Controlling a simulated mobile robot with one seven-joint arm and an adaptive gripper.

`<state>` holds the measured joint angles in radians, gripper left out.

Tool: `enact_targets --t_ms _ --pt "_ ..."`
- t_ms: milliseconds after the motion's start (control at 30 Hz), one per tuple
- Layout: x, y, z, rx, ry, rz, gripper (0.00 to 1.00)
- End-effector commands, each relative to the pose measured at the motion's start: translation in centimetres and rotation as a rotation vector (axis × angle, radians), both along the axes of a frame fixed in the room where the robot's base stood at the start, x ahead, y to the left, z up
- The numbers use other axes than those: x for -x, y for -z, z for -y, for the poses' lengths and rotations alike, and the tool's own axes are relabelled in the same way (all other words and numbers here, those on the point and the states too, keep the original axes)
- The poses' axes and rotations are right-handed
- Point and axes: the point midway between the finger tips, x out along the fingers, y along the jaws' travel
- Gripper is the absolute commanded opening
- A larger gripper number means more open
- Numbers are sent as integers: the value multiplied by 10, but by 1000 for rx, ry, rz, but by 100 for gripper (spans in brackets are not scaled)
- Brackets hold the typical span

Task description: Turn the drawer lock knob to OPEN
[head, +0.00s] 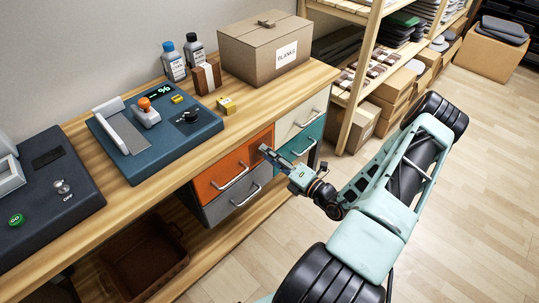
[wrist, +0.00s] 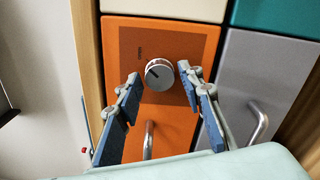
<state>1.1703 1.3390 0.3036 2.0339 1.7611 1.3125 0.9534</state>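The lock knob (wrist: 160,74) is a round silver dial with a dark pointer mark on its face. It sits on the orange drawer front (wrist: 191,42), beside small dark lettering too small to read. My gripper (wrist: 159,72) is open, with one fingertip on each side of the knob. A gap shows on both sides, and I cannot tell how deep the tips reach. In the head view my gripper (head: 268,155) is in front of the orange drawer (head: 207,187), and the knob is hidden.
The orange drawer's bar handle (wrist: 148,140) lies between and below the fingers. A grey drawer (head: 222,208), a cream drawer (head: 289,126) and a teal drawer (head: 314,131) adjoin it. The wooden counter (head: 253,110) above carries machines and a box (head: 262,55).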

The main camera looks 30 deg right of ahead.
Motion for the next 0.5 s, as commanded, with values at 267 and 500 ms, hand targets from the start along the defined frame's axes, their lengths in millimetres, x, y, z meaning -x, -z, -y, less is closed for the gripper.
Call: enact_targets --t_ms 267,500 --pt "0 0 0 1 1 1 43" --pt "18 0 9 2 4 0 43"
